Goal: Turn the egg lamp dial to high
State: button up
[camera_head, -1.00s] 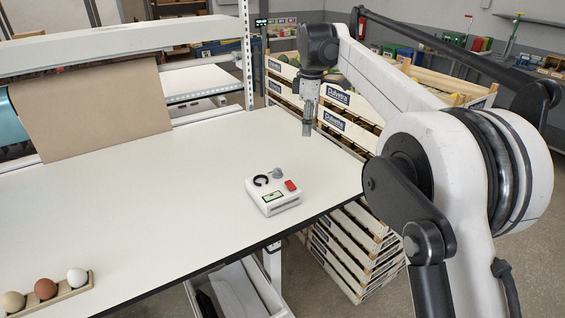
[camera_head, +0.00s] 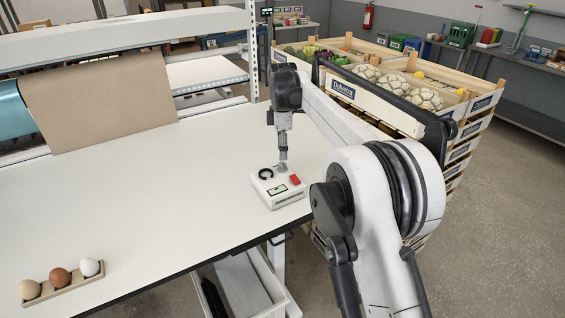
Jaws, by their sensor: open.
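The egg lamp (camera_head: 284,198) is a small white box near the right front part of the white table (camera_head: 150,195). Its top carries a black ring (camera_head: 265,173), a red button (camera_head: 295,179) and a small green display (camera_head: 277,190). A grey dial was visible at the back of its top earlier; my gripper now covers that spot. My gripper (camera_head: 282,168) points straight down with its tips at the dial's place, at or just above the lamp's top. It is open; whether its fingers touch the dial is too small to tell.
A wooden holder (camera_head: 68,284) with a beige, a brown and a white egg lies at the table's front left. Stacked produce crates (camera_head: 360,97) stand beyond the table's right end. A brown paper sheet (camera_head: 100,100) hangs at the back left. The table's middle is clear.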

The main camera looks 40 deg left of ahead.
aim_at(282, 163)
notch_tip(282, 163, down, 6)
jog(key=shift+p, duration=0.35)
grip_shut()
